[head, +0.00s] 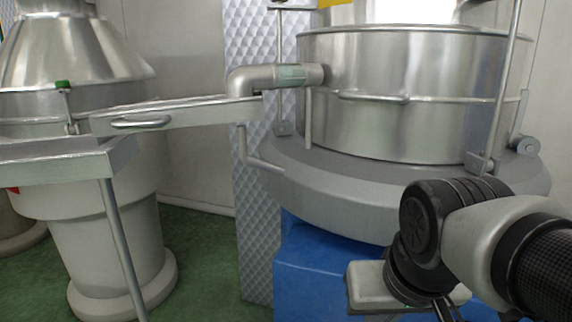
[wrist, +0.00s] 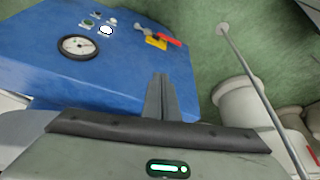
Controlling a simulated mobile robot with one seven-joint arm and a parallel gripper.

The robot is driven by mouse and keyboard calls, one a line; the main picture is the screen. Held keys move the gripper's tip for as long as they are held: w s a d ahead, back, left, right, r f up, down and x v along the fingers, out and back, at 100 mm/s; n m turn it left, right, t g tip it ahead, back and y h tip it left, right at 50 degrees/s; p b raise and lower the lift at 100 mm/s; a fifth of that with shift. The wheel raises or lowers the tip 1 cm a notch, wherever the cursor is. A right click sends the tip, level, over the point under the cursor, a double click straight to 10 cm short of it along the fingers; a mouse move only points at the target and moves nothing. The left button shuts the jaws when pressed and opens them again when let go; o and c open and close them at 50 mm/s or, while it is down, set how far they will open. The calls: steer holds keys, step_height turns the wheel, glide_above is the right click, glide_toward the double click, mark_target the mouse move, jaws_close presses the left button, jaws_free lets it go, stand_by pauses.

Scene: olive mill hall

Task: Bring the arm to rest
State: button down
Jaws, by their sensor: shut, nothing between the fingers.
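My gripper (wrist: 161,97) shows in the wrist view with its two dark fingers pressed together, shut and empty. They lie in front of a blue machine housing and seem to touch nothing, though the gap to it is hard to judge. In the head view my arm comes in from the lower right, bent at a dark joint. The wrist there hangs low in front of the blue housing (head: 315,268), and the fingertips are cut off by the bottom edge.
A large steel vat (head: 395,95) on a grey rim stands behind my arm. A steel chute (head: 185,112) runs left to a metal shelf (head: 60,160). The blue housing's panel carries a gauge (wrist: 78,47) and a red handle (wrist: 168,39). Green floor (head: 205,255) lies open at centre left.

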step_height(320, 180, up, 23)
steer(key=s+p, duration=0.1)
steer(key=p, duration=2.1)
steer(key=shift+s+d+t, duration=0.3)
steer(key=shift+d+t, duration=0.05)
steer(key=shift+t, duration=0.05)
steer(key=shift+f, duration=0.1)
